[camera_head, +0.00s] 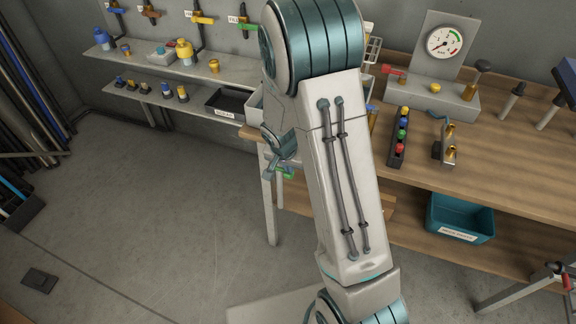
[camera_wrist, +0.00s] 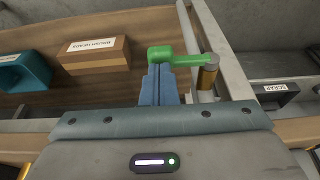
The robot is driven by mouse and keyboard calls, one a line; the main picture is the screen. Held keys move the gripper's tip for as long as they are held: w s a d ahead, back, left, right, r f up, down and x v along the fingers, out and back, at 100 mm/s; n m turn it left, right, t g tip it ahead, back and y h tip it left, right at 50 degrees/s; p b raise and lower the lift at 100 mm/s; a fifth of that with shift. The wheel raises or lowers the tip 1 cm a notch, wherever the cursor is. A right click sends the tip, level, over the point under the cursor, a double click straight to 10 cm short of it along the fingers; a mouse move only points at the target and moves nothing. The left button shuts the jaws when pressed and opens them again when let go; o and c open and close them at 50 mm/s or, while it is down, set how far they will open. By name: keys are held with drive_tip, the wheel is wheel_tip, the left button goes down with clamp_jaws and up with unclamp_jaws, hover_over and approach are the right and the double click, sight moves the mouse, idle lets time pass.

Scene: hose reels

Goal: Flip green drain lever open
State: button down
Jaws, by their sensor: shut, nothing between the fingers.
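A green lever (camera_wrist: 185,60) sits on a brass valve body (camera_wrist: 208,78) in the wrist view. It lies roughly sideways, with its thicker free end to the left of the brass. My gripper (camera_wrist: 160,70) is shut and empty, its blue fingers pressed together. The fingertips are right at the lever's free end and overlap it in the picture; I cannot tell if they touch. In the head view a small green part (camera_head: 287,173) shows beside the bench leg, close to my gripper (camera_head: 270,168), with my arm hiding much of that area.
The wooden bench (camera_head: 500,185) carries a gauge panel (camera_head: 443,45) and small fittings. In the wrist view a labelled brown box (camera_wrist: 97,54) and teal bin (camera_wrist: 25,72) lie to the left, a black scrap tray (camera_wrist: 275,92) to the right. The floor left of the bench is largely clear.

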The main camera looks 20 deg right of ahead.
drive_tip(key=shift+f, duration=0.1)
drive_tip(key=shift+s+d+f+b, duration=0.15)
drive_tip(key=shift+f+b, duration=0.3)
drive_tip(key=shift+b, duration=0.7)
drive_tip(key=shift+r, duration=0.3)
drive_tip(key=shift+r+p, duration=0.45)
drive_tip(key=shift+r, duration=0.2)
